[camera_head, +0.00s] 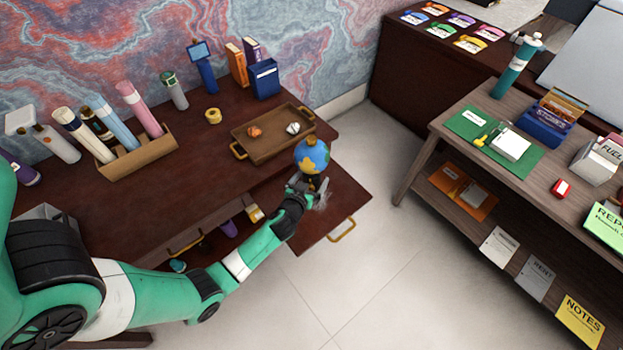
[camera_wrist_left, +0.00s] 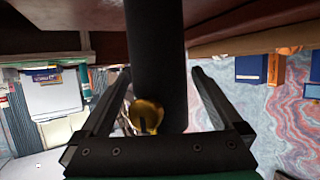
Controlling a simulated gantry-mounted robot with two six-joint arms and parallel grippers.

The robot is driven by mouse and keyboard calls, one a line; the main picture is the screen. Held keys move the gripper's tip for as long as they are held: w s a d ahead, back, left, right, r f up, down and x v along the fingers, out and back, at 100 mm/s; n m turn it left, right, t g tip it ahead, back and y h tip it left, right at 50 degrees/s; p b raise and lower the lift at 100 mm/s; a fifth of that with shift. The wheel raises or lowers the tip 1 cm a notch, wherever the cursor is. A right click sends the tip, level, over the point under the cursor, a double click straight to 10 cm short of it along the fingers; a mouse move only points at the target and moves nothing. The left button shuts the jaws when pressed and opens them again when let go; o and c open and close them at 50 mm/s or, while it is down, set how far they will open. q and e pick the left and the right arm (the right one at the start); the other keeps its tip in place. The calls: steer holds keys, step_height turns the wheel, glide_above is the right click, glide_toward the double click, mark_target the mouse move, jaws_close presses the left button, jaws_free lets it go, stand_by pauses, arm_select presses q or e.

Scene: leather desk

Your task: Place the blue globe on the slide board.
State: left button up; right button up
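The blue globe (camera_head: 311,155), with green and yellow land patches, stands upright on its stand above the slide board (camera_head: 345,205), a dark board with a gold handle pulled out from the desk. My left gripper (camera_head: 316,186) is just below the ball, at the stand. In the left wrist view its fingers (camera_wrist_left: 161,72) lie on either side of a dark, column-like part (camera_wrist_left: 157,55), apparently the stand, with a thin gap at the right finger. A gold part (camera_wrist_left: 146,117) shows near the palm. The contact between base and board is hidden. My right gripper is out of view.
A wooden tray (camera_head: 268,151) with small items sits on the desk (camera_head: 190,200) behind the globe. A tube rack (camera_head: 140,155) and a blue box (camera_head: 265,79) stand further left and back. A shelf unit (camera_head: 470,160) stands right across a clear floor gap.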

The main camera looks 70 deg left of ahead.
arm_select(q)
steer(key=shift+r+p, duration=0.25)
steer(key=shift+p, duration=0.1)
steer(key=p+v, duration=0.1)
steer(key=v, duration=1.1)
